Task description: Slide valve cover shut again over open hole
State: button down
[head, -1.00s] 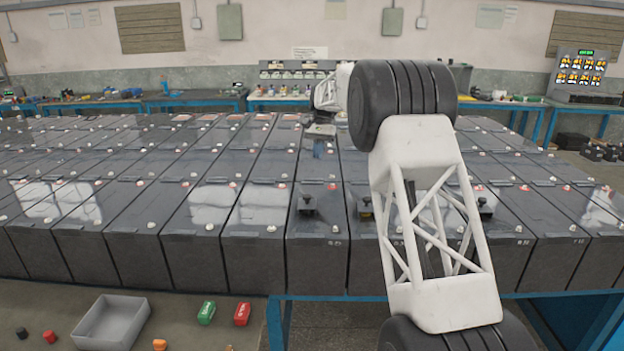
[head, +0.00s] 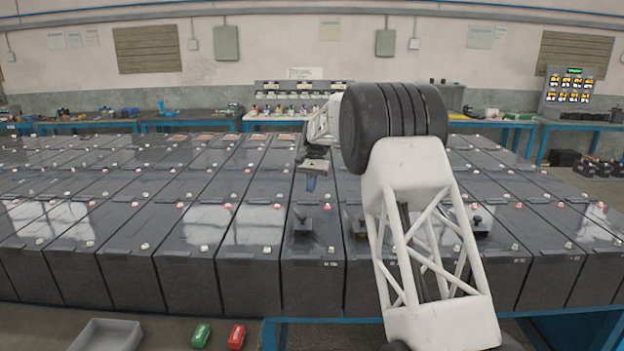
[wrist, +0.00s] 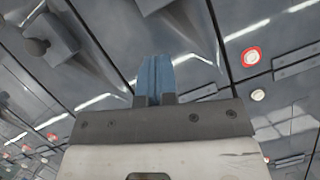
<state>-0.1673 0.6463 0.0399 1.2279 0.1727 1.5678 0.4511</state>
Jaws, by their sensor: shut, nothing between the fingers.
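Dark valve covers with small upright knobs sit on the front row of batteries. In the head view, one cover (head: 303,229) is on the battery below my gripper, and a second cover (head: 480,226) is to the right behind my arm. A third dark part with a brownish patch (head: 358,232) is partly hidden by my arm; I cannot tell whether the patch is an open hole. My gripper (head: 311,184) is shut and empty, its blue fingertips above the battery, beyond the first cover. In the wrist view, my fingers (wrist: 154,77) are together, apart from a knobbed cover (wrist: 55,45) at upper left.
Rows of grey batteries (head: 180,245) with red and white terminal caps fill the bench. A grey tray (head: 105,336), a green item (head: 201,334) and a red item (head: 237,336) lie at lower left. Workbenches line the back wall.

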aim_at(304, 215)
jog(key=x, duration=0.5)
jog(key=shift+s+f, duration=0.1)
jog(key=shift+f, duration=0.1)
jog(key=shift+s+a+r, duration=0.1)
jog(key=shift+s+a, duration=0.05)
jog(key=shift+s, duration=0.35)
jog(key=shift+s+a+r, duration=0.1)
jog(key=shift+s+a, duration=0.05)
jog(key=shift+s, duration=0.3)
jog(key=shift+s+a+f, duration=0.1)
jog(key=shift+s+a, duration=0.2)
jog(key=shift+s, duration=0.55)
jog(key=shift+s, duration=1.05)
